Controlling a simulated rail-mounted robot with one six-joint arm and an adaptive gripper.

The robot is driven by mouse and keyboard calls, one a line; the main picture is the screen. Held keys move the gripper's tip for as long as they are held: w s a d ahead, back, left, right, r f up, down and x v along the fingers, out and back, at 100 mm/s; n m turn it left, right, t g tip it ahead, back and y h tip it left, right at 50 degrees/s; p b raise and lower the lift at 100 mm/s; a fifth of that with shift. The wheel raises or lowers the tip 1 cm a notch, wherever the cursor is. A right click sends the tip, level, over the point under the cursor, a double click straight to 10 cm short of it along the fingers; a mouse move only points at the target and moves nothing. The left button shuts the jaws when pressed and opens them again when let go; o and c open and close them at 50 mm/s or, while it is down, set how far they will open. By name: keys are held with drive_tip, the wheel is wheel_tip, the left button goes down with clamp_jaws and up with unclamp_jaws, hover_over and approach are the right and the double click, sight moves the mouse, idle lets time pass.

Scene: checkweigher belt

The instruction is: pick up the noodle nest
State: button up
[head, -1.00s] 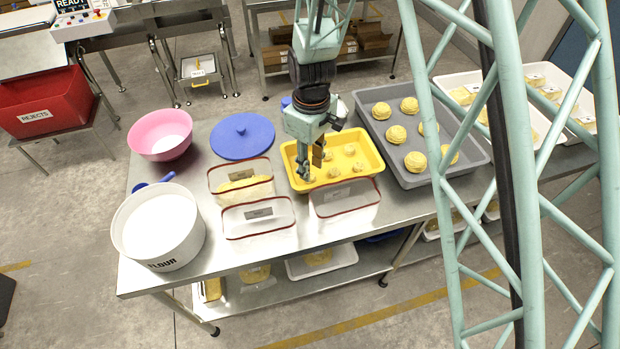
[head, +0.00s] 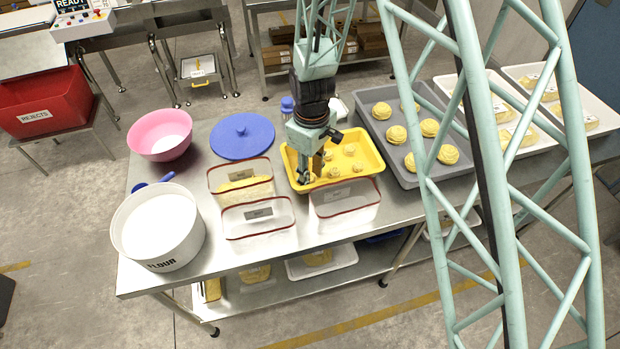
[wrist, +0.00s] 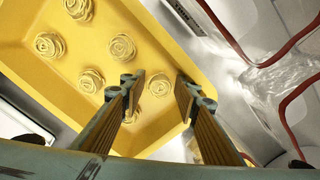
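Several small pale-yellow noodle nests lie apart in a yellow tray (head: 372,158). One noodle nest (wrist: 159,86) shows between and just beyond my fingertips in the wrist view. Others lie farther in, such as a nest (wrist: 121,47) near the middle of the tray. My gripper (wrist: 160,84) is open, with its two fingers apart and nothing held. In the head view my gripper (head: 309,177) is low over the front left part of the yellow tray. The fingers partly hide the nests there, and I cannot tell the exact height left above them.
A grey tray (head: 378,144) with several larger nests stands to the right. Clear red-rimmed tubs, including one close by (head: 344,205), stand in front of the yellow tray. A blue lid (head: 242,137), pink bowl (head: 160,136) and flour tub (head: 157,228) are left.

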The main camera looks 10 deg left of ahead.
sight(312, 176)
drive_tip(key=c, duration=0.4)
drive_tip(key=shift+o, duration=0.2)
drive_tip(key=shift+r, duration=0.1)
wheel_tip(312, 176, up, 10)
drive_tip(key=shift+p, duration=0.3)
idle(0.5)
idle(0.7)
